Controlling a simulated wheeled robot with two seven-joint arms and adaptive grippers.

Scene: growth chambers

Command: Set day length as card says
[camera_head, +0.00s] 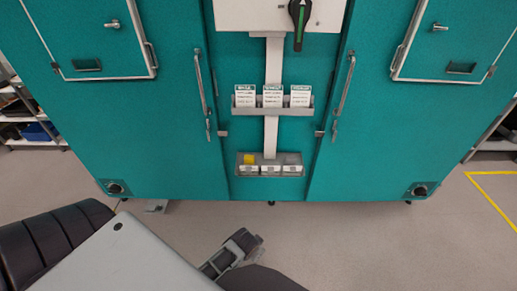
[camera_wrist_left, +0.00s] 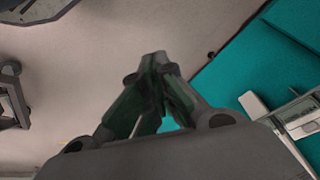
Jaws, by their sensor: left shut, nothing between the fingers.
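A black rotary knob (camera_head: 299,14) with a green pointer line sits on the white panel (camera_head: 262,17) at the top middle of the head view; its pointer stands roughly vertical and its top is cut off. Three white cards (camera_head: 272,97) with dark headers stand side by side in a grey rack (camera_head: 272,111) below; their print is too small to read. My left gripper (camera_wrist_left: 155,62) is shut and empty in the left wrist view, over grey floor and apart from the knob and cards. My right gripper is not in view.
A lower grey tray (camera_head: 240,170) holds a yellow piece (camera_head: 250,159) and other small pieces. Teal doors with handles (camera_head: 343,84) flank the middle. Teal surface (camera_wrist_left: 238,75) shows right in the wrist view. The floor (camera_head: 390,240) at right is clear.

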